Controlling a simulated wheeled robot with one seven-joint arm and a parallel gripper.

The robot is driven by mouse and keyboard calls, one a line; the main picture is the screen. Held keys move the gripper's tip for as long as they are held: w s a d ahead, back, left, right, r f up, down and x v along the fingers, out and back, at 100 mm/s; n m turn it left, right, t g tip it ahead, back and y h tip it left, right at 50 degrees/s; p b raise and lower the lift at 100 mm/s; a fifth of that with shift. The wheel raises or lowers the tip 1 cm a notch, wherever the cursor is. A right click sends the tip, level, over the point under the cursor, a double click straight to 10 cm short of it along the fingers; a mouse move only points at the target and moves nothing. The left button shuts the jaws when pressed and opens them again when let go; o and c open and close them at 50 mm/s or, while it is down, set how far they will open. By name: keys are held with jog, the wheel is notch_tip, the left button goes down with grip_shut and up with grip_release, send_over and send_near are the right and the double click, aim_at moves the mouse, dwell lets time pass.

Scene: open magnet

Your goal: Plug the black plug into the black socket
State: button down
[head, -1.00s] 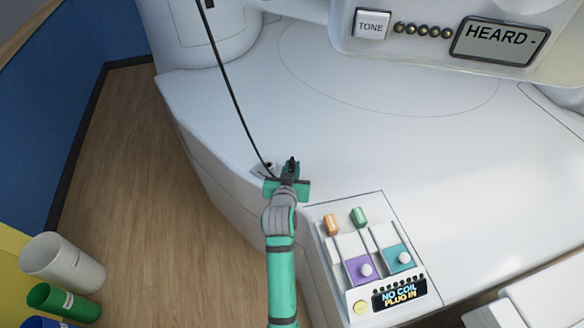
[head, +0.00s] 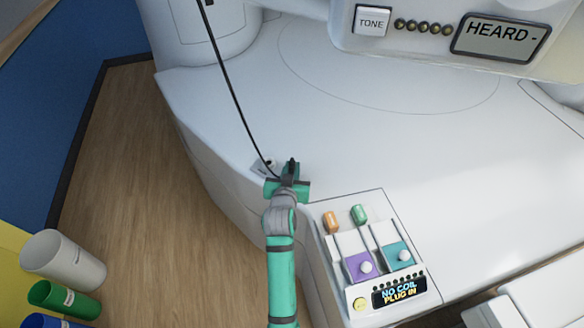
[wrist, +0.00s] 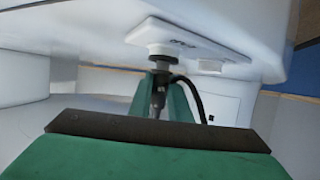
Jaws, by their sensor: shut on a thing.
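My gripper (head: 290,168) is at the left front edge of the white table. In the wrist view its two green fingers (wrist: 160,88) are shut on the plug (wrist: 157,98), which is mostly hidden between them. A black cable (head: 236,100) runs down to the gripper and bends beside the fingers in the wrist view (wrist: 192,90). A round socket (wrist: 160,52) with a dark rim projects from a white plate (wrist: 190,42) just beyond the fingertips. I cannot tell whether the plug touches it. In the head view the plate (head: 262,168) lies just left of the gripper, partly hidden.
A control panel (head: 372,225) with purple and teal sliders and a display (head: 400,292) reading "NO COIL PLUG IN" is right of my arm. A "HEARD -" screen (head: 500,38) is at the top right. Bins (head: 62,260) stand on the floor at left. The white tabletop (head: 390,130) is clear.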

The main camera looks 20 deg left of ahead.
jog(key=shift+f, duration=0.5)
jog(key=c, duration=1.6)
grip_release()
jog(key=shift+o, duration=0.2)
jog(key=shift+s, duration=0.1)
jog(key=v, duration=1)
jog(key=shift+s+r, duration=0.15)
jog(key=shift+s, duration=0.15)
jog(key=shift+d, duration=0.15)
jog(key=s+d+f, duration=0.5)
jog(key=s+f, duration=0.1)
jog(key=s, duration=0.2)
jog(key=s+d+r+h, duration=0.1)
jog(key=s+d, duration=0.3)
jog(key=s, duration=0.5)
jog(key=s+d+r+m+t, duration=0.1)
jog(key=s+d, duration=0.3)
jog(key=s, duration=0.5)
jog(key=s+d+r+m+h, duration=0.1)
jog(key=s+d, duration=0.3)
jog(key=s, duration=0.5)
jog(key=shift+d+r+t+h, duration=0.2)
jog(key=shift+d+t+h, duration=0.1)
